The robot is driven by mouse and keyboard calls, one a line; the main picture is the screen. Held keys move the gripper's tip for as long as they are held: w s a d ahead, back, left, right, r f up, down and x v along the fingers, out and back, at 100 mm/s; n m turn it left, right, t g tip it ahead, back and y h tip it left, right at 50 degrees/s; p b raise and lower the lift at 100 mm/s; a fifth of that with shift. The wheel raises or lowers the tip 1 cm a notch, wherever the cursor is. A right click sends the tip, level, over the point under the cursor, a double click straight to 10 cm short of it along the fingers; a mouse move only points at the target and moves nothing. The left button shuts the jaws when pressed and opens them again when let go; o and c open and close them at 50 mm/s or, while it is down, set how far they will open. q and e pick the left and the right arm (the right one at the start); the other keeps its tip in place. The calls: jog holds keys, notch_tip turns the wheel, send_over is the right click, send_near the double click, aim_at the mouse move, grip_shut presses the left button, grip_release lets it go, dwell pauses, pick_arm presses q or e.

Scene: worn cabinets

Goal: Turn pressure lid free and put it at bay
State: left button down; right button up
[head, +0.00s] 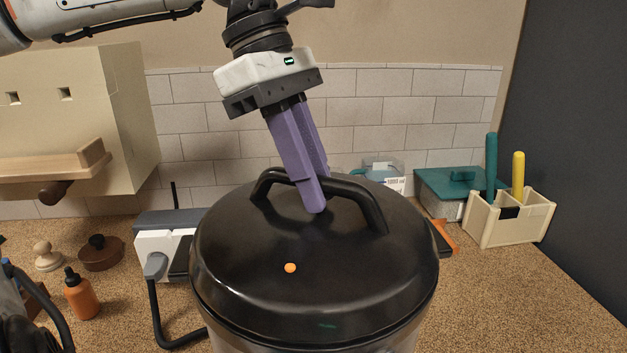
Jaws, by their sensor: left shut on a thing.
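The pressure lid (260,235) is black and domed, with an arched black handle (372,207) and a small orange dot on its front. It sits on top of a large pot (385,341), whose grey body shows only at the bottom edge. My left gripper (316,200) comes down from above with its purple fingers at the lid's handle. It is shut on the handle, which passes behind and beside the fingers. My right gripper is not in the head view.
A cream caddy (510,220) with teal and yellow handles stands at the right, beside a teal-lidded box (450,190). A white and grey device (165,240) stands left of the pot. An orange bottle (82,296) is farther left. The counter (520,300) at front right is clear.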

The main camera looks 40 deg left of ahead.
pick_arm(q)
jog(key=shift+f+n, duration=0.1)
jog(key=shift+n, duration=0.5)
jog(key=shift+n+t+y+b, duration=0.3)
jog(key=shift+n+b, duration=0.2)
jog(key=shift+b, duration=0.1)
jog(key=shift+n, duration=0.6)
jog(key=shift+n+t+b, duration=0.3)
jog(key=shift+n+b, duration=0.2)
jog(key=shift+b, duration=0.1)
jog(key=shift+n+y, duration=0.4)
jog(key=shift+n, duration=0.1)
